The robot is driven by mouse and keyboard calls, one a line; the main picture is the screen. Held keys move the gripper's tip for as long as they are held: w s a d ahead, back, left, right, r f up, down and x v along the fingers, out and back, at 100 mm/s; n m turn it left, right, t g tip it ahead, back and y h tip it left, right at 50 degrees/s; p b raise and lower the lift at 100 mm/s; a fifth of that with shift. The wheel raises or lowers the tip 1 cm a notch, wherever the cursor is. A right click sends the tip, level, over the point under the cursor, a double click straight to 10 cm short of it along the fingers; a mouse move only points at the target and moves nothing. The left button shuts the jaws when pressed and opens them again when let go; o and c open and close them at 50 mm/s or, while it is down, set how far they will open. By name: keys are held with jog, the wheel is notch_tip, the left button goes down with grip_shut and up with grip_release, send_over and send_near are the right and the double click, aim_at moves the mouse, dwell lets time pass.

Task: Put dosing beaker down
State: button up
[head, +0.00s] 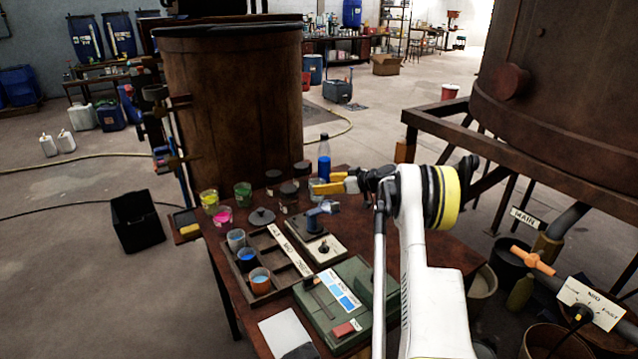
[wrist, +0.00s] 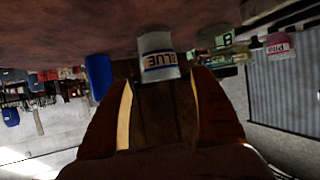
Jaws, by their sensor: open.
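The dosing beaker, a small pale cup (head: 316,188), is on the table's far side in the head view, just left of my gripper (head: 338,183). In the wrist view, which is upside down, the beaker (wrist: 157,52) carries a BLUE label and appears to stand upright on the tabletop. My gripper (wrist: 160,88) is open there, its yellow-edged fingers on either side of the beaker's near end. I cannot tell whether either finger touches it.
A blue bottle (head: 324,160) stands close behind the beaker. Dark jars (head: 288,196) and yellow, pink and green (head: 243,194) beakers are to the left. A wooden tray (head: 283,293) with three cups and a green case (head: 325,325) fill the near table. A large vat (head: 235,105) stands behind.

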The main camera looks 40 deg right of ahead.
jog(key=p+v, duration=0.2)
jog(key=v, duration=0.7)
jog(key=s+a+r+m+g, duration=0.15)
jog(key=a+r, duration=0.35)
jog(key=a, duration=0.5)
jog(key=s+a+r+g, duration=0.25)
jog(key=a+r, duration=0.25)
jog(key=a, duration=0.4)
jog(key=s+a+r+g, duration=0.1)
jog(key=s+a+r, duration=0.25)
jog(key=a, duration=0.65)
jog(key=s+a+r+m+h, duration=0.1)
jog(key=s+a+r+h, duration=0.1)
jog(key=s+a, duration=0.9)
jog(key=s+a+f+h, duration=0.1)
jog(key=s+f, duration=0.1)
jog(key=s, duration=0.6)
jog(key=s+a+f+m+h, duration=0.1)
jog(key=s+a+f, duration=0.1)
jog(key=s, duration=0.6)
jog(key=shift+s+a+f+g, duration=0.2)
jog(key=shift+s+g, duration=0.05)
jog(key=shift+g, duration=0.05)
